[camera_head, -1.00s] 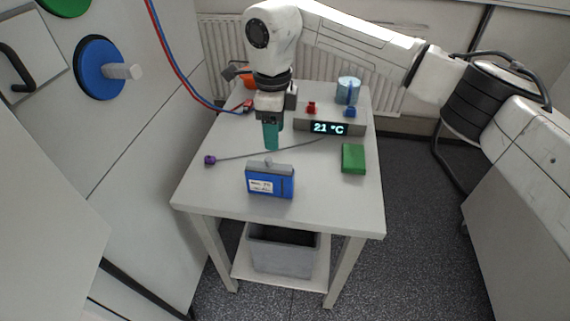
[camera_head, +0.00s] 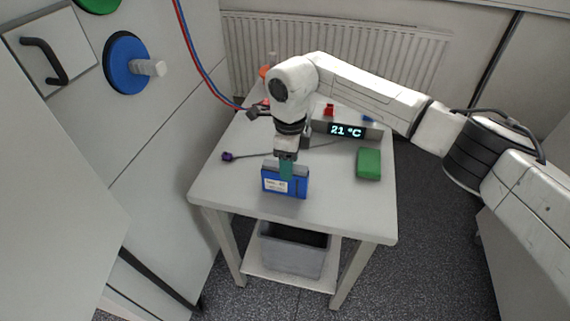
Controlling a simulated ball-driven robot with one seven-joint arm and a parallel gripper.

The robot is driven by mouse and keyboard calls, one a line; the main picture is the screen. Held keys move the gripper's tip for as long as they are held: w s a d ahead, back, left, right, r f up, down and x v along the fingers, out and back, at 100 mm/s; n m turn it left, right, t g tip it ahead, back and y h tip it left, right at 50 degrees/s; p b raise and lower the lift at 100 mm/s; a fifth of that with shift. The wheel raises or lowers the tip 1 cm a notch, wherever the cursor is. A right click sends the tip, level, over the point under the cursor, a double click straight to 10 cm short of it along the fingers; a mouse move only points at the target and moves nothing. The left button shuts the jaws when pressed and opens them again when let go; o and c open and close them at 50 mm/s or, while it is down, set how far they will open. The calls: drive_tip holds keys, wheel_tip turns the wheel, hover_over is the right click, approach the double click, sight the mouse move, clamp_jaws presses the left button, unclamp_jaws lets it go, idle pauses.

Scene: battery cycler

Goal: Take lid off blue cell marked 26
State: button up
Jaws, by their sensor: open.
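The blue cell (camera_head: 299,185) stands upright near the front of the white table, with a white label on its face too small to read. A grey lid (camera_head: 269,163) lies along its top edge. One finger covers part of the cell's upper front. The lid's knob is hidden behind the fingers, so I cannot tell whether they touch it.
A green block (camera_head: 369,163) lies to the right on the table (camera_head: 240,190). A thin probe with a purple end (camera_head: 227,156) lies to the left. A device showing 21 °C (camera_head: 347,131) stands behind. A grey bin (camera_head: 290,258) sits on the lower shelf.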

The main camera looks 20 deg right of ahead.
drive_tip(key=shift+c, duration=0.5)
clamp_jaws()
